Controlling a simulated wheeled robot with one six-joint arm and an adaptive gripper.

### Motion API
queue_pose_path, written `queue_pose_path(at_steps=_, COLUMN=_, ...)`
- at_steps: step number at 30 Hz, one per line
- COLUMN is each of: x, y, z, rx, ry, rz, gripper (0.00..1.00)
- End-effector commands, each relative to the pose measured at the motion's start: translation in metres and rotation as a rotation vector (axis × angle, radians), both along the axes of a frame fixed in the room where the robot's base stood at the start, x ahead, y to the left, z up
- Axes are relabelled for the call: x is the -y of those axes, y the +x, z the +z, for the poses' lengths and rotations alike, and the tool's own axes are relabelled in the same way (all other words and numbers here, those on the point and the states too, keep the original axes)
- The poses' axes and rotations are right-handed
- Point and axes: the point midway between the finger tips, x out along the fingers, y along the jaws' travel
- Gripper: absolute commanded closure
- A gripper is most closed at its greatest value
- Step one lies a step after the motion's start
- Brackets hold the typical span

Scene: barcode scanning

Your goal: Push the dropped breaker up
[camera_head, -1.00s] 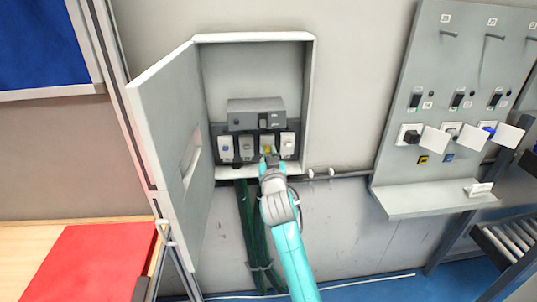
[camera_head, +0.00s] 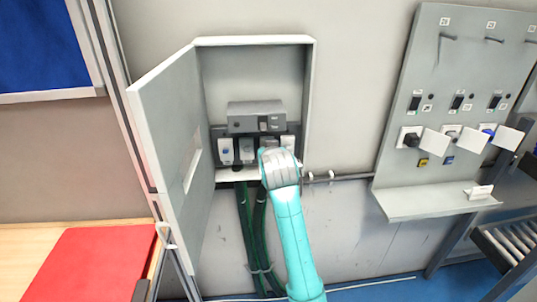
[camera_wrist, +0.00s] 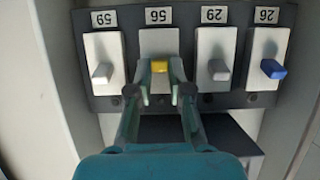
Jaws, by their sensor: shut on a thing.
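A row of breakers sits in the open wall box; the wrist view shows it upside down. The breaker with the yellow lever (camera_wrist: 160,67) is second from the left there. My gripper (camera_wrist: 160,82) has its two fingers on either side of this lever, shut on it. In the head view my wrist (camera_head: 279,166) covers the yellow lever and the fingertips. The blue-lever breaker (camera_wrist: 272,69) is at the far right of the wrist view. Whether the yellow lever is up or down is hard to tell.
A larger grey breaker unit (camera_head: 257,112) sits just above the row. The box door (camera_head: 170,140) stands open on the left, and the box's right wall (camera_head: 308,100) is close to my gripper. A panel with switches and plugs (camera_head: 440,185) is further right.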

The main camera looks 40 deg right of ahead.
Motion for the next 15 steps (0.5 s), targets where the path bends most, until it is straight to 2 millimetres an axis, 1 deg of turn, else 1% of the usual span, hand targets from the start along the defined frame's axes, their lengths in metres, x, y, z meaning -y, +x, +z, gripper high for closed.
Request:
queue_pose_path(at_steps=6, x=0.0009, y=0.0011, z=0.0036, rx=-0.063, ry=0.042, rz=0.0, gripper=1.0)
queue_pose_path(at_steps=15, x=0.0005, y=0.0008, z=0.0031, rx=-0.072, ry=0.047, rz=0.0, gripper=1.0)
